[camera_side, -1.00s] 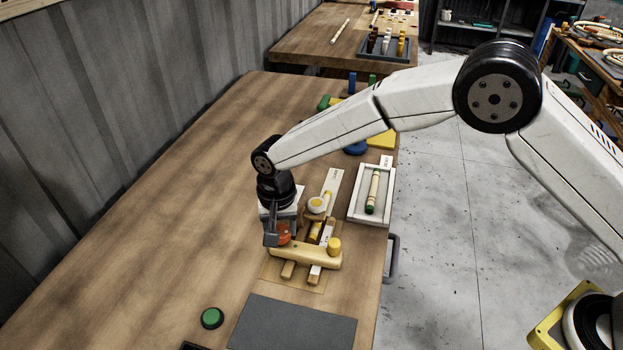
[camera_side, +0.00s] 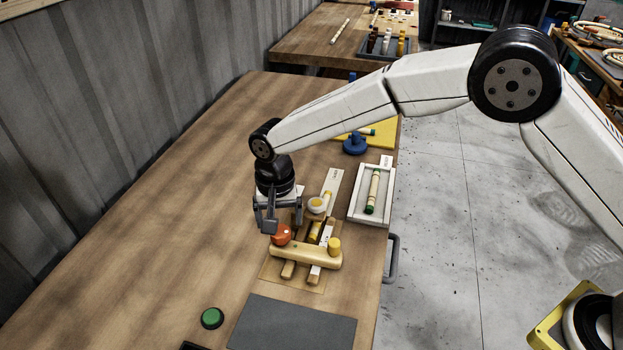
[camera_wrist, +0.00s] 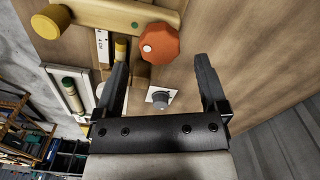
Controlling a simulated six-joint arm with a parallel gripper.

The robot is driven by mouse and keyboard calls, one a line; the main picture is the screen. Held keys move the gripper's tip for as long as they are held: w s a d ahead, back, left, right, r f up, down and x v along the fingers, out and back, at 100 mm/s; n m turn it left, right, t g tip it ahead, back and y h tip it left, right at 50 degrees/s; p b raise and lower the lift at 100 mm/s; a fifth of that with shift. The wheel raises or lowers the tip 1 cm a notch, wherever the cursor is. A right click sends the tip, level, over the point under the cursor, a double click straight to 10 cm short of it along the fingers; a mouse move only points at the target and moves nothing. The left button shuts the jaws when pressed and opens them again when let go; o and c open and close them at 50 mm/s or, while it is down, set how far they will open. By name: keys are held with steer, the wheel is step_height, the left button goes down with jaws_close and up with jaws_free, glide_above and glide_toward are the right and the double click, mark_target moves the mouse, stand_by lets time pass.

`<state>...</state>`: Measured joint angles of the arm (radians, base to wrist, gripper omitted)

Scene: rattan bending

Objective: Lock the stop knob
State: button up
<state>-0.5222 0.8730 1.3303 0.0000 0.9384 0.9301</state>
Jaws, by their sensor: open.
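An orange-red octagonal knob (camera_side: 281,235) with a small white dot sits at the left end of a pale wooden bar (camera_side: 315,257). In the wrist view the knob (camera_wrist: 159,43) is just beyond my fingertips. My gripper (camera_side: 277,224) points down above and slightly behind the knob, open and empty, apart from it. In the wrist view my gripper's two fingers (camera_wrist: 161,63) are spread wide. A small grey knob on a white plate (camera_wrist: 160,97) shows between the fingers, lower down. Which knob is the stop knob is not labelled.
A yellow knob (camera_side: 334,245) stands at the bar's right end. A white tray (camera_side: 353,215) holds a green-ended rod. A green button (camera_side: 212,318) and grey mat (camera_side: 292,325) lie in front. The table's left is clear.

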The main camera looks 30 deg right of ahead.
mark_target(282, 229)
steer(key=shift+r, duration=2.35)
steer(key=shift+d, duration=0.25)
steer(key=s+d+n+t, duration=0.1)
steer(key=s+d+n, duration=0.1)
steer(key=s+d, duration=0.8)
steer(key=s+d+n+t, duration=0.1)
steer(key=s+d+n, duration=0.1)
steer(key=s+d, duration=0.8)
steer(key=d, duration=0.7)
steer(key=shift+n+t, duration=0.3)
